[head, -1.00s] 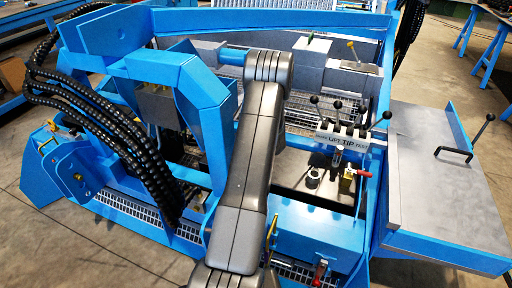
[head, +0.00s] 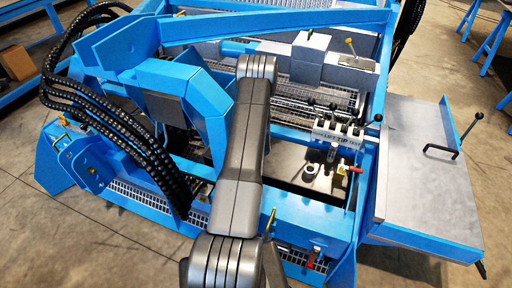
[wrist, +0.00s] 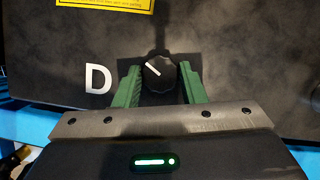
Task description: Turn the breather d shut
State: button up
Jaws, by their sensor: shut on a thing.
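The breather d knob (wrist: 154,70) is a round black knob with a white pointer line in the wrist view. It sits on a dark panel (wrist: 235,60), to the right of a large white letter D (wrist: 98,78). The pointer line slants towards the upper left. My gripper (wrist: 160,80) has its two green fingers on either side of the knob and is shut on it. The knob and gripper cannot be made out in the head view, where my grey arm reaches over the blue machine.
A yellow label (wrist: 105,4) is on the panel above the knob. In the head view, a lever block marked LIFT TIP TEST (head: 338,137) stands right of my arm. Black hoses (head: 105,125) loop at the left. A grey-topped side table (head: 425,200) stands at the right.

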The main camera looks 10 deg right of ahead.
jog(key=shift+w+m+h+p, duration=0.1)
jog(key=shift+m+h+p, duration=0.4)
jog(key=shift+m+p, duration=1.2)
jog(key=shift+n+p, duration=0.4)
jog(key=o, duration=1)
jog(key=shift+g, duration=0.3)
notch_tip(320, 180, up, 10)
jog(key=p, duration=0.7)
